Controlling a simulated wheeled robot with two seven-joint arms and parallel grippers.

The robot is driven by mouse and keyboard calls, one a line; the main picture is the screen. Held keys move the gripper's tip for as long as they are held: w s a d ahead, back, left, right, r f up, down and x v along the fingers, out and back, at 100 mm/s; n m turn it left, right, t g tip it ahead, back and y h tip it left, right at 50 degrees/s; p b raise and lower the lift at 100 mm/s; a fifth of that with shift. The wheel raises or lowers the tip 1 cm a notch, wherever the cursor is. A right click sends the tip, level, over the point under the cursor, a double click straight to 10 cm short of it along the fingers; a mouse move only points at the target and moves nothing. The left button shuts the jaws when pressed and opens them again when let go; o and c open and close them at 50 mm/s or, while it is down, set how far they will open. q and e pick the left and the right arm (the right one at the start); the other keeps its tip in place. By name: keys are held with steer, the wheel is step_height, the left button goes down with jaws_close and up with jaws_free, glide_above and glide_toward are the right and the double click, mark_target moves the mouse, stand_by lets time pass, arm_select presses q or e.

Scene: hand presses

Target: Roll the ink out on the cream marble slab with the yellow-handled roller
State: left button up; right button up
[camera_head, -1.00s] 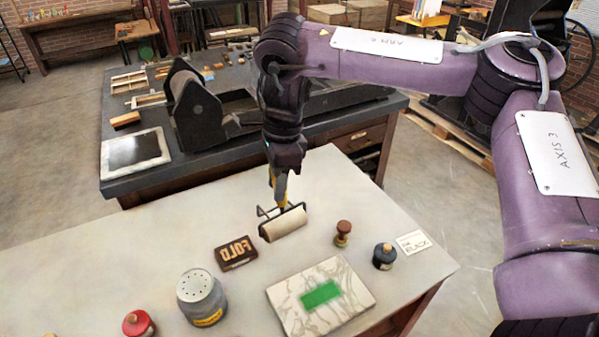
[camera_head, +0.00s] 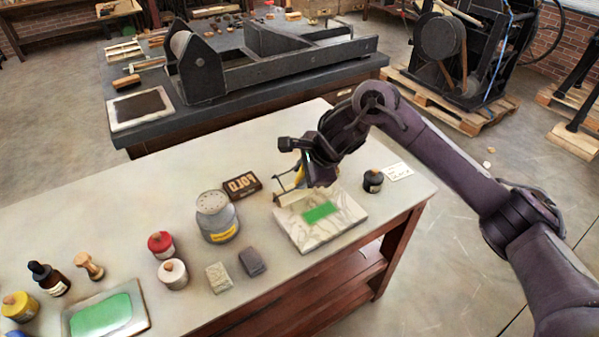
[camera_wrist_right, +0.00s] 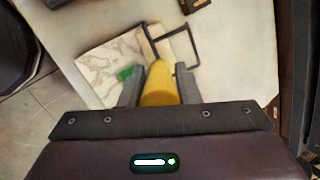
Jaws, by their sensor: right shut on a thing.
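The cream marble slab (camera_head: 335,228), grey-veined, lies on the near table with a green ink patch (camera_head: 319,212) in its middle. In the right wrist view the slab (camera_wrist_right: 92,66) is partly hidden by my gripper. My right gripper (camera_head: 308,172) is shut on the yellow handle (camera_wrist_right: 160,84) of the roller and holds it at the slab's far edge. The roller's pale drum (camera_head: 288,196) shows beside my gripper at the slab's far-left edge; I cannot tell whether it touches the slab. The drum looks clean. My left gripper is not in view.
A FOLD block (camera_head: 242,186) and a grey shaker tin (camera_head: 217,217) stand left of the slab. A dark bottle (camera_head: 373,181) stands right of it. Another slab with green ink (camera_head: 75,326) lies at lower left.

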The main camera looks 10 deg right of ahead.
steer(key=shift+s+d+r+p, duration=0.1)
steer(key=shift+s+d+p, duration=0.2)
steer(key=shift+s, duration=0.2)
steer(key=s+d+f, duration=0.3)
steer(key=s, duration=0.6)
steer(key=shift+s+p, duration=0.25)
steer(key=shift+p, duration=0.1)
steer(key=shift+s+d+r, duration=0.1)
steer(key=shift+r, duration=0.05)
steer(key=shift+f+b, duration=0.4)
stand_by(0.5)
